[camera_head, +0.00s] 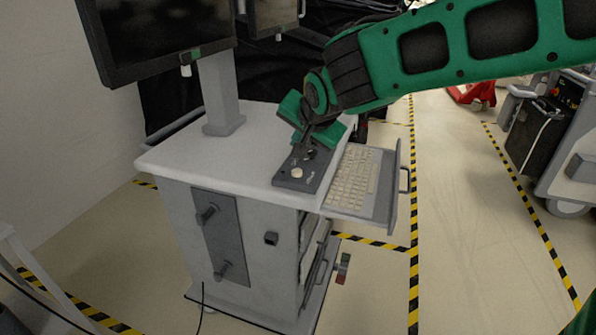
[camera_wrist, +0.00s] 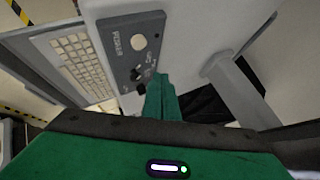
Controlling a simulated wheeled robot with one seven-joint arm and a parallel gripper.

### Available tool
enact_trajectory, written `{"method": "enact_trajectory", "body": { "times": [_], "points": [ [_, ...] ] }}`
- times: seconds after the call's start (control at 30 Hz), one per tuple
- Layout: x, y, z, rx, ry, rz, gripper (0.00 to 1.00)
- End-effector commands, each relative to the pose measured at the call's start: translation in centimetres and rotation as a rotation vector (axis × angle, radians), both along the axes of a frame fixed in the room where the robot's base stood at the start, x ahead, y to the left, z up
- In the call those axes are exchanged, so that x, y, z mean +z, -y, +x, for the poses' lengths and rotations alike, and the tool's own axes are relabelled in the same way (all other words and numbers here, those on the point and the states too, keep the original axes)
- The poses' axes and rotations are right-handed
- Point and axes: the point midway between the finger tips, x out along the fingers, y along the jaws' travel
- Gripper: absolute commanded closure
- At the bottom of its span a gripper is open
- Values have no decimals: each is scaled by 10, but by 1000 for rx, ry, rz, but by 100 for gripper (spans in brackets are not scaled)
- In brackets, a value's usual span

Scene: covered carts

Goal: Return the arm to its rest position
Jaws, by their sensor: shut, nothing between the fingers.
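My green arm reaches in from the upper right in the head view, and my gripper (camera_head: 307,148) points down over the cart's control panel (camera_head: 290,178). The gripper is shut with nothing held. The panel is dark grey with a pale round button (camera_head: 297,172) and a black knob (camera_head: 309,153); the fingertips are close to the knob, and I cannot tell whether they touch it. In the wrist view my gripper (camera_wrist: 160,95) shows as green fingers beside the panel (camera_wrist: 125,38), with the pale button (camera_wrist: 138,42) and the knob (camera_wrist: 140,75) in sight.
The white cart (camera_head: 250,125) carries a monitor (camera_head: 150,35) on a column. A keyboard (camera_head: 354,178) lies on a pulled-out drawer at its right side. Open floor with yellow-black tape (camera_head: 413,230) lies to the right. Another cart (camera_head: 570,150) stands at far right.

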Motion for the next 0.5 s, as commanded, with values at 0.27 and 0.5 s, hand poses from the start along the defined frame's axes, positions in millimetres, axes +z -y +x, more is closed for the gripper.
{"method": "enact_trajectory", "body": {
  "times": [0.27, 0.5],
  "points": [
    [1, 0, 0, 0, -1, 0, 100],
    [-5, 49, -2, -33, -33, -64, 100]
  ]
}}
